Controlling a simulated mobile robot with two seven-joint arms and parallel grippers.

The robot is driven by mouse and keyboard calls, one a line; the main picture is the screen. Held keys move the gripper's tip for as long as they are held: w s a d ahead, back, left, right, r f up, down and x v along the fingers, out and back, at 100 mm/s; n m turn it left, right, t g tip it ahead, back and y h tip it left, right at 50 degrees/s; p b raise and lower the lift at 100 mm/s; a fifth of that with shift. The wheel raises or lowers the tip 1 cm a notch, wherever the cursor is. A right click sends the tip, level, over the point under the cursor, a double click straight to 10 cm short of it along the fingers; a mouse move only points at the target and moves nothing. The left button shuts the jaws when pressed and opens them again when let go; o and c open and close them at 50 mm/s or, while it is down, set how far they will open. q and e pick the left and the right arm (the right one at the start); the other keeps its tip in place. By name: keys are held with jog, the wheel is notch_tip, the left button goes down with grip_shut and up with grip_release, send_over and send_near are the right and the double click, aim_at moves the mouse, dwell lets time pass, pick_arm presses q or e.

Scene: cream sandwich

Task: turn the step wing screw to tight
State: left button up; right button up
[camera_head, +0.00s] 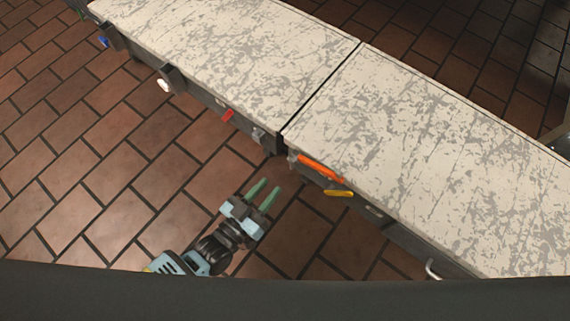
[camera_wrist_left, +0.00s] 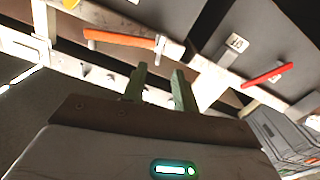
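I cannot make out a wing screw for certain in either view. A small grey fitting (camera_head: 258,133) sits on the front side of the worktop near the seam, too small to identify. My left gripper (camera_head: 270,185) is in front of the counter, over the tiled floor, with its two green fingers apart and nothing between them. In the left wrist view its fingers (camera_wrist_left: 159,69) point toward a rail and are also apart and empty. My right gripper is in neither view.
An orange handle (camera_head: 320,167) and a yellow one (camera_head: 338,193) stick out along the front of the right worktop (camera_head: 430,150). A red handle (camera_head: 227,115) is left of the seam.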

aim_at(292, 161)
pick_arm(q)
jog(key=b+x, duration=0.2)
jog(key=x, duration=0.5)
jog(key=shift+w, duration=0.2)
jog(key=shift+d, duration=0.15)
